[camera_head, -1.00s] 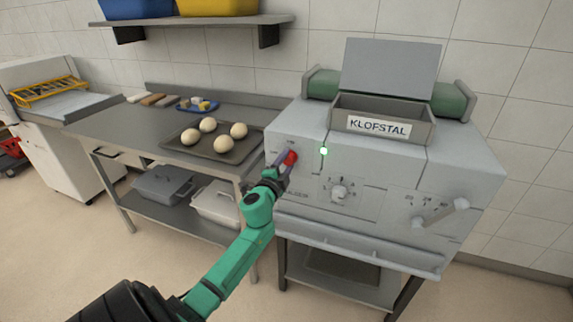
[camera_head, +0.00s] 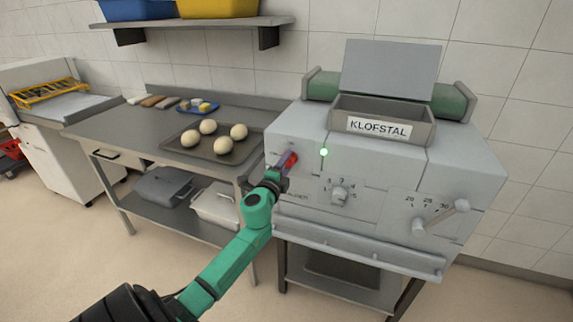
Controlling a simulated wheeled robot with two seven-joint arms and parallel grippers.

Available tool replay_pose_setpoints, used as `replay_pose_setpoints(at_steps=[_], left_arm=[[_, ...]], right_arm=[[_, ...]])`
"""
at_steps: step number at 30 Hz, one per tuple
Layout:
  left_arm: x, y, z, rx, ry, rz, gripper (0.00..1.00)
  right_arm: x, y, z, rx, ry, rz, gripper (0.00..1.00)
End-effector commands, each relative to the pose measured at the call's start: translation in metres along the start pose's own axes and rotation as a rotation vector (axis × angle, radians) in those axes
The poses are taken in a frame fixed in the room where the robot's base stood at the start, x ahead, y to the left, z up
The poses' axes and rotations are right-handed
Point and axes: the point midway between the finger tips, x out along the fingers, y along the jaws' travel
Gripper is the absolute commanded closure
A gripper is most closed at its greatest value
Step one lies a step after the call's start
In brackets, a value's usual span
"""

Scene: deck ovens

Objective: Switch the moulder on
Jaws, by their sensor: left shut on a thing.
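The moulder (camera_head: 385,225) is a grey machine labelled KLOFSTAL on a metal stand, right of centre in the head view. A red switch (camera_head: 289,159) sits at the left of its front panel. A small green lamp (camera_head: 323,152) to the right of the switch is lit. My left gripper (camera_head: 282,168) is at the switch, shut on it, and partly covers it. Whether the switch is turned is hard to tell. A numbered knob (camera_head: 340,194) and a lever with a scale (camera_head: 440,217) sit further right on the panel. My right gripper is not in view.
A steel table (camera_head: 130,135) on the left holds a dark tray (camera_head: 218,157) with several dough balls. Lidded bins stand on its lower shelf. A wall shelf (camera_head: 195,20) carries blue and yellow crates. Floor in front is clear.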

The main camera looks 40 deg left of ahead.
Motion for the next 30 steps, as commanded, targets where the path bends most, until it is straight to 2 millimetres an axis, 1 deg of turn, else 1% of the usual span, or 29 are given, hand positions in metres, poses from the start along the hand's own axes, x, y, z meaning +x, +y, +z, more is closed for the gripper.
replay_pose_setpoints(at_steps=[1, 2, 3, 4, 13, 17, 20, 23, 27, 30], left_arm=[[0.000, 0.001, 0.000, 0.002, -0.001, 0.002, 1.00], [0.000, 0.001, 0.000, 0.002, -0.001, 0.002, 0.40], [0.000, 0.001, 0.000, 0.002, -0.001, 0.002, 0.25], [0.000, 0.001, 0.000, 0.002, -0.001, 0.001, 0.18], [-0.001, 0.000, 0.000, 0.000, 0.000, 0.000, 0.18], [-0.009, 0.001, 0.000, 0.001, 0.001, 0.002, 0.18], [-0.025, 0.001, 0.000, 0.002, 0.000, 0.002, 0.18], [-0.051, 0.003, 0.000, 0.000, 0.001, 0.004, 0.18], [-0.093, 0.004, 0.000, 0.000, 0.000, 0.005, 0.18], [-0.119, 0.004, 0.000, 0.000, -0.001, 0.005, 0.18]], right_arm=[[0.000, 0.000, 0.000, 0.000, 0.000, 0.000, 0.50], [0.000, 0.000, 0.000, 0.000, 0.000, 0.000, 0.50], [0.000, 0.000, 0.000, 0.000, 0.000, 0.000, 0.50], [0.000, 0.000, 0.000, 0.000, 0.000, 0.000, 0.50], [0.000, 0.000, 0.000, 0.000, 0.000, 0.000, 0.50], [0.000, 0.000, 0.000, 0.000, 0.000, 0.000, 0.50], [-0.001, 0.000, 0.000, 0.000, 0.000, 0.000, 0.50], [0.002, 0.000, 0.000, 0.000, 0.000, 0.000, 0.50], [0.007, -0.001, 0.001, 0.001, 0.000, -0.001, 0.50], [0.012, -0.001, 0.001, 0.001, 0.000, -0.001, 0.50]])
